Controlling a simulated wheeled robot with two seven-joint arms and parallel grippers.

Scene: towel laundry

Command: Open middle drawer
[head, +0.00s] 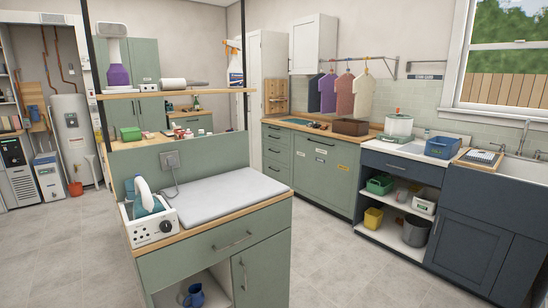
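A green base cabinet stands against the back wall, with a stack of three drawers at its left end. The top drawer (277,134), middle drawer (277,151) and bottom drawer (277,170) all look shut. Each seems to have a small bar handle. Neither of my grippers is in view.
A green island (215,262) with an ironing pad (222,194) stands in the near foreground, left of the drawers. Free grey floor (335,255) lies right of it. A dark sink cabinet (470,230) and open shelves stand at the right.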

